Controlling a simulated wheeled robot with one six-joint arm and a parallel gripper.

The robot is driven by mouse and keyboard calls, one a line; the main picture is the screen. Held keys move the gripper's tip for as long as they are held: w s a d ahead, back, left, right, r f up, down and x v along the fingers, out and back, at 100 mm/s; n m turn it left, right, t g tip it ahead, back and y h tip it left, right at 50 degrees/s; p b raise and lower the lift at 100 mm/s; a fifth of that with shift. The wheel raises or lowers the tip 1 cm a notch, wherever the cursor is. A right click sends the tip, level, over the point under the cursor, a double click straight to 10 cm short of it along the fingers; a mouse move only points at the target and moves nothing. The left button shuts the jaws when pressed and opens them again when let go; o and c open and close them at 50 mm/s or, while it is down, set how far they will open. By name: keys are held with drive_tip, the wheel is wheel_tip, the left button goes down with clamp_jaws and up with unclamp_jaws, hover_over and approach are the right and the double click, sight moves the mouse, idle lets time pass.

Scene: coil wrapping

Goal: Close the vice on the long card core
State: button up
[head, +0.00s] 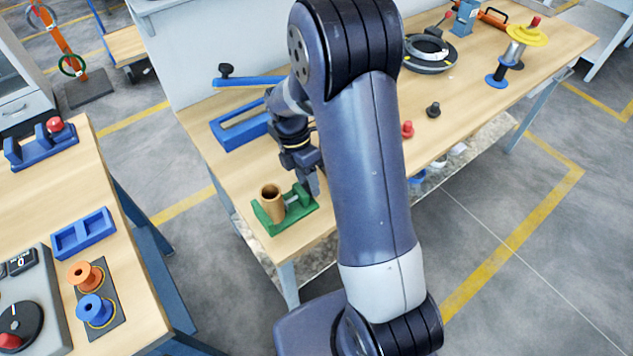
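The long card core (269,196) is a brown tube standing upright in the green vice (292,221) near the front left corner of the wooden bench. The vice's grey screw (293,199) runs to the right of the core. I cannot tell whether the jaw touches the core. My gripper (311,186) points down at the right end of the vice, by its screw side. Its fingertips are small and partly hidden by my arm, so their opening does not show.
A blue open frame (240,132) with a blue lever (247,81) lies behind the vice. Red (407,129) and black (433,110) knobs stand right of my arm. A black ring (430,54) and a yellow-topped spool stand (517,50) are farther back. A second table (35,205) is at left.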

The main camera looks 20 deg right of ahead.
drive_tip(key=shift+o, duration=0.3)
drive_tip(key=t+b, duration=0.1)
drive_tip(key=b, duration=0.1)
drive_tip(key=t+b, duration=0.1)
drive_tip(key=shift+s+f+t+y+b, duration=0.15)
drive_tip(key=shift+s+t+y+b, duration=0.15)
drive_tip(key=shift+y+b, duration=0.1)
drive_tip(key=shift+s+r+t+b, duration=0.1)
drive_tip(key=shift+r+t+b, duration=0.2)
drive_tip(key=shift+t, duration=0.1)
drive_tip(key=shift+f, duration=0.1)
drive_tip(key=shift+d+f+t+b, duration=0.1)
drive_tip(key=shift+f+t+b, duration=0.15)
drive_tip(key=shift+b, duration=0.4)
drive_tip(key=t+b, duration=0.1)
drive_tip(key=t+y+b, duration=0.1)
drive_tip(key=b, duration=0.1)
drive_tip(key=shift+s+d, duration=0.1)
drive_tip(key=shift+s, duration=0.15)
drive_tip(key=shift+s+t+b, duration=0.1)
drive_tip(key=shift+t+b, duration=0.35)
drive_tip(key=shift+b, duration=0.5)
drive_tip(key=shift+r, duration=0.25)
